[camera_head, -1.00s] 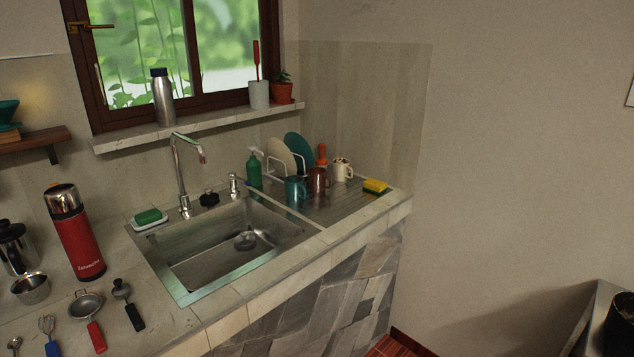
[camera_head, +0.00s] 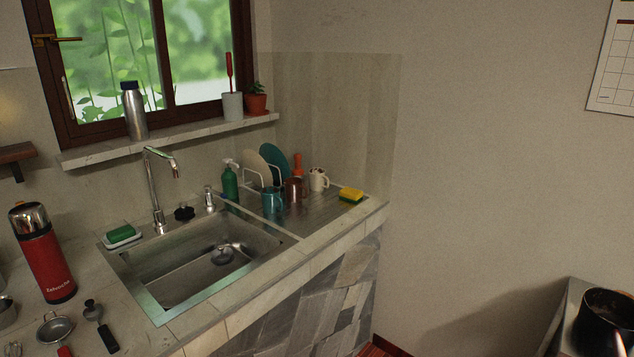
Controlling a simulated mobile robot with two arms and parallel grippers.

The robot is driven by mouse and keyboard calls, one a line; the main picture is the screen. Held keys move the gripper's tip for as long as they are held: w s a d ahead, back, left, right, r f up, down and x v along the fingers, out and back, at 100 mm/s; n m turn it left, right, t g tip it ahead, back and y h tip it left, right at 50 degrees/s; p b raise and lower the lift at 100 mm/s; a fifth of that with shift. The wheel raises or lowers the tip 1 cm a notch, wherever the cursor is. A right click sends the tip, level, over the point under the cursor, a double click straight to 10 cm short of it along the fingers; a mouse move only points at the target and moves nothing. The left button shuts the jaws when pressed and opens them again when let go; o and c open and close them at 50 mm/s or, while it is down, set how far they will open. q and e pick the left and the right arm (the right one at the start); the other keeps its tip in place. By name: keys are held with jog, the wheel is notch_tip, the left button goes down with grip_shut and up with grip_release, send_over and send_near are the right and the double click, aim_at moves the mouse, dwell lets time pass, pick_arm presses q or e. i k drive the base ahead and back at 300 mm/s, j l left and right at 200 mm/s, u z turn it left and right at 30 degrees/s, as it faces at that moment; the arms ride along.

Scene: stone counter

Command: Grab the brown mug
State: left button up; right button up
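The brown mug (camera_head: 294,190) is a shiny copper-brown cup standing on the ribbed drainboard to the right of the sink. A teal mug (camera_head: 271,200) stands close on its left and a white mug (camera_head: 318,180) on its right. An orange-topped item (camera_head: 298,163) shows just behind the brown mug. Neither of my grippers shows in the head view.
The sink (camera_head: 205,258) with its tall faucet (camera_head: 158,190) lies left of the drainboard. A plate rack with plates (camera_head: 256,167), a green soap bottle (camera_head: 230,183) and a yellow sponge (camera_head: 351,194) surround the mugs. The drainboard's front part is clear. A dark pot (camera_head: 603,318) stands at lower right.

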aim_at(292, 185)
jog(key=i+l+u, duration=0.25)
jog(key=i, duration=0.45)
jog(key=i+l+u, duration=0.25)
jog(key=i+l, duration=0.35)
